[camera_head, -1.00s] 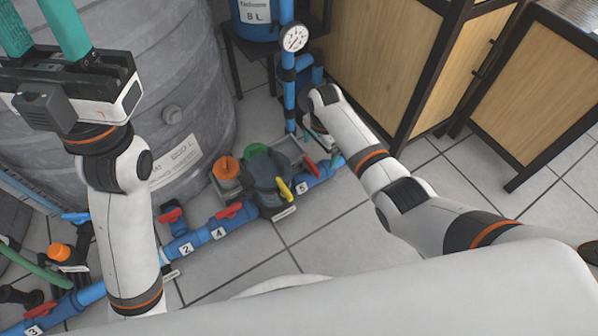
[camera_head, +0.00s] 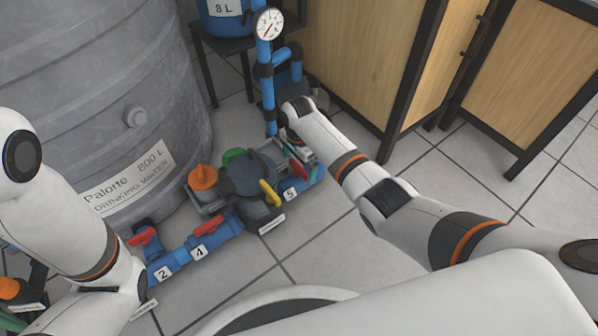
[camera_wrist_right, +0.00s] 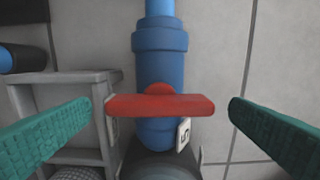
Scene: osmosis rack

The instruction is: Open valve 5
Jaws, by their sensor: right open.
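Valve 5 has a red bar handle (camera_wrist_right: 160,105) on a blue pipe body, with a white "5" tag (camera_wrist_right: 184,134) beside it. In the right wrist view the handle lies crosswise to the pipe. My right gripper (camera_wrist_right: 160,112) is open, its two green fingers apart on either side of the handle, with visible gaps and no contact. In the head view the "5" tag (camera_head: 291,194) shows on the blue pipe, and the right gripper (camera_head: 299,152) is over the valve, partly hiding its handle. My left gripper is out of view; only its arm shows at the left.
A dark pump-like housing (camera_head: 247,172) with a yellow handle (camera_head: 270,192) sits left of valve 5. Red-handled valve 4 (camera_head: 200,235) is farther left. A grey water tank (camera_head: 110,110), a gauge pipe (camera_head: 269,24) and wooden cabinets (camera_head: 350,60) stand around. Tiled floor at front is clear.

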